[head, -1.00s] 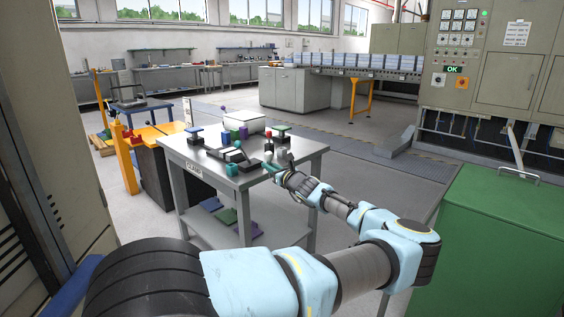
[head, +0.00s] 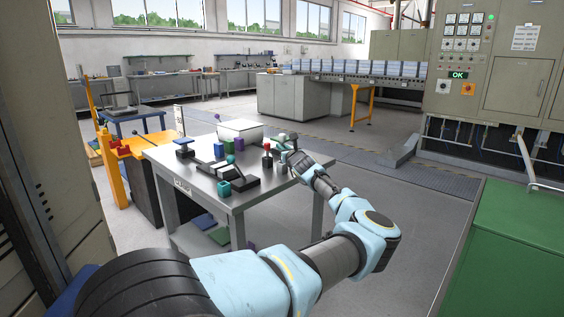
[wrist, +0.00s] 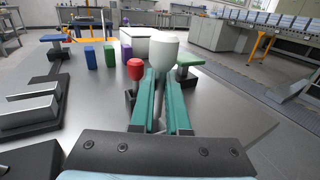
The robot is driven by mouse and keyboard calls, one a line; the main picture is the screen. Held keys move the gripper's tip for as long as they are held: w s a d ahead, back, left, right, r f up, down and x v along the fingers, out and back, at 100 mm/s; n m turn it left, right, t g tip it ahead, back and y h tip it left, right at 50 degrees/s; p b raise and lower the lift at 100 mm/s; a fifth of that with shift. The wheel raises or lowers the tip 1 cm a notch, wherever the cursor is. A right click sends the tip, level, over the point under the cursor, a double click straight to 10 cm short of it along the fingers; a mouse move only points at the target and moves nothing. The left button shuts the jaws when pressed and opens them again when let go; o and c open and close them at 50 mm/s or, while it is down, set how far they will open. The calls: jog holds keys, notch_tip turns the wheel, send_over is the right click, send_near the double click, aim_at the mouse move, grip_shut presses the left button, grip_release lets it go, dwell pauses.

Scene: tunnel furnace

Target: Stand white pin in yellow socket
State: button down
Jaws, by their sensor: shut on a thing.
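My gripper (wrist: 161,103) has teal fingers shut on a white pin (wrist: 162,50), which stands up with its rounded, wide head at the top in the wrist view. The lower part of the pin is hidden between the fingers. In the head view my gripper (head: 291,156) is at the right end of the grey table, and the pin is too small to make out. A red pin (wrist: 135,70) stands in a dark holder just left of my fingers; it also shows in the head view (head: 267,147). I cannot make out a yellow socket in either view.
A green-topped stand (wrist: 188,61) is close behind right. Blue (wrist: 91,57), green and purple blocks and a white box (head: 240,130) stand further back. A grey forked fixture (wrist: 33,105) is at left. The table (wrist: 225,118) is bare right of my fingers.

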jog(key=shift+f, duration=2.65)
jog(key=shift+f, duration=0.2)
jog(key=c, duration=0.9)
grip_release()
jog(key=shift+r, duration=0.1)
jog(key=shift+r+p, duration=0.15)
jog(key=shift+p, duration=0.15)
jog(key=b+v, duration=0.1)
jog(key=v, duration=1.1)
jog(key=shift+s, duration=0.15)
